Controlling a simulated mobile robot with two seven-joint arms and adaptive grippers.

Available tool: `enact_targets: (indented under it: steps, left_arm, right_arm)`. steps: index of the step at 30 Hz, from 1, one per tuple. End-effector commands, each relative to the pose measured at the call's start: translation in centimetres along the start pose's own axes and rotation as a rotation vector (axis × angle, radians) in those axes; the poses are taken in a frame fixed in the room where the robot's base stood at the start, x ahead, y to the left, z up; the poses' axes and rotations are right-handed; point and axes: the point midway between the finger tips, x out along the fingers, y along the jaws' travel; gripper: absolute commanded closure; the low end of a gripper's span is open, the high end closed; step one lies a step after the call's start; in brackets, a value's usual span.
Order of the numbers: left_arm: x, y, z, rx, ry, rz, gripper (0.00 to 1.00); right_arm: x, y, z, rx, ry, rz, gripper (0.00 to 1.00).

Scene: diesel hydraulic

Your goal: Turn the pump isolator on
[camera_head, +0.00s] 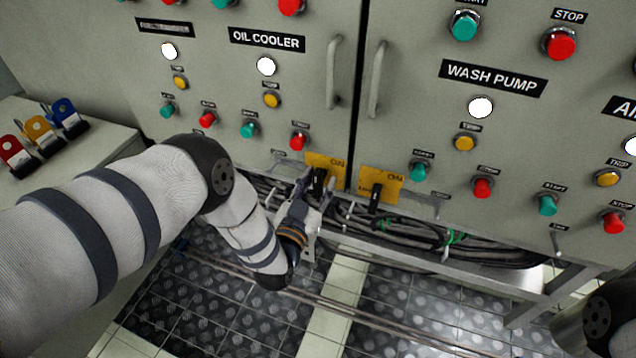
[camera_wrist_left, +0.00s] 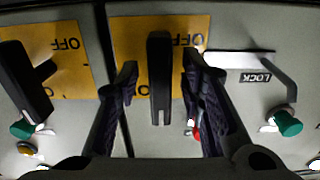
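Two black isolator handles stand on yellow plates low on the cabinet, on either side of the door gap. The left one (camera_head: 320,178) is at my left gripper (camera_head: 314,188); the right one (camera_head: 376,196) is free. The plates do not show which one is the pump isolator. In the left wrist view, where lettering is upside down, the nearer handle (camera_wrist_left: 159,80) stands between the fingers of my open left gripper (camera_wrist_left: 161,65), with gaps on both sides. The other handle (camera_wrist_left: 25,82) is at the left. My right gripper is not in view.
Start and stop buttons and lamps cover the panel, including a red button (camera_head: 299,141) just above the left plate. Two door handles (camera_head: 334,72) (camera_head: 377,80) rise above. Cables (camera_head: 405,232) run below the cabinet.

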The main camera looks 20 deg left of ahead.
Motion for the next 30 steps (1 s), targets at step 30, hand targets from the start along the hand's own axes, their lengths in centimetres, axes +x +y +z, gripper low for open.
enact_targets:
  steps: [30]
  left_arm:
    - [-12.0,0.0,0.0,0.000,0.001,0.000,0.65]
  right_arm:
    - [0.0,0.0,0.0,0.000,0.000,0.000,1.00]
